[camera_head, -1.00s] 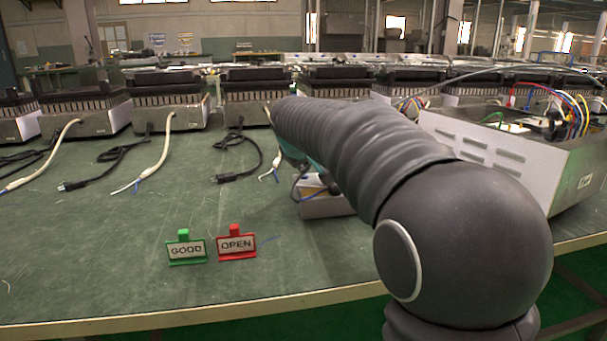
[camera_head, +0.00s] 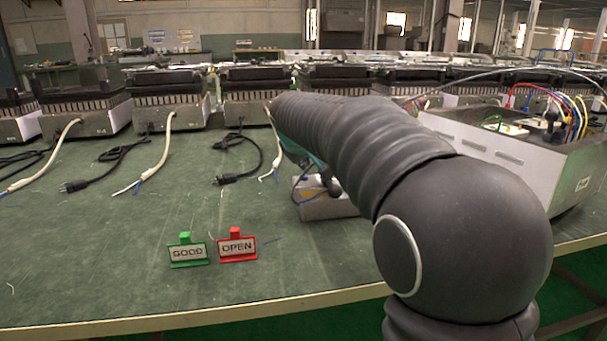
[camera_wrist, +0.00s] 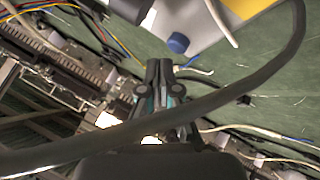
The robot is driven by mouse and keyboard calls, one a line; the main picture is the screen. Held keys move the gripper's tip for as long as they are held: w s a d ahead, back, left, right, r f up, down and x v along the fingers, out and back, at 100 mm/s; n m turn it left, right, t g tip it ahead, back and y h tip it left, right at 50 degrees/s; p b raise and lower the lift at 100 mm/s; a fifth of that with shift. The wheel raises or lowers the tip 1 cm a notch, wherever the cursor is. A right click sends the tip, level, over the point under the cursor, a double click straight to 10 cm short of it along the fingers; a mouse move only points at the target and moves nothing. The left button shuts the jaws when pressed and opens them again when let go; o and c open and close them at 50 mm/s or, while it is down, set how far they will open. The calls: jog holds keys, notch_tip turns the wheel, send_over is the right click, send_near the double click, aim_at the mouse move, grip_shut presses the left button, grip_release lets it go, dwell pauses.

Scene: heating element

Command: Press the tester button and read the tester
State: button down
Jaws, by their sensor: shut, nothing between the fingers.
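The tester (camera_head: 328,207) is a small pale box on the green bench, partly hidden behind my arm in the head view. In the wrist view its pale and yellow face (camera_wrist: 205,28) is at the top, with a round blue button (camera_wrist: 178,43) near its edge. My gripper (camera_wrist: 160,66) is shut and empty, its dark fingertips just below and left of the blue button in the picture. I see a gap there. In the head view my gripper (camera_head: 330,185) is a dark shape over the tester, mostly hidden by my arm. No tester reading is legible.
A green GOOD sign (camera_head: 188,252) and a red OPEN sign (camera_head: 237,246) stand on the bench (camera_head: 110,270) left of the tester. An opened metal unit with coloured wires (camera_head: 520,160) is at the right. Heater units and loose cables line the back. A dark cable crosses the wrist view.

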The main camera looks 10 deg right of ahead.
notch_tip(320, 180, up, 5)
jog(key=p, duration=0.4)
dwell(0.3)
dwell(0.4)
jog(key=m+p, duration=0.1)
send_near(303, 176)
jog(key=s+d+r, duration=0.1)
jog(key=d+r, duration=0.2)
jog(key=s+f+m+g+y+p, duration=0.1)
jog(key=s+f, duration=0.2)
jog(key=s, duration=0.7)
jog(key=s+f+m+g+y+p, duration=0.1)
jog(key=s+f, duration=0.3)
jog(key=s, duration=0.7)
jog(key=s+f+m+g+p, duration=0.1)
jog(key=s+f+m+p, duration=0.1)
jog(key=s, duration=0.9)
jog(key=shift+a+f+y, duration=0.3)
jog(key=shift+f+y, duration=0.1)
jog(key=shift+f, duration=0.45)
jog(key=shift+s, duration=0.1)
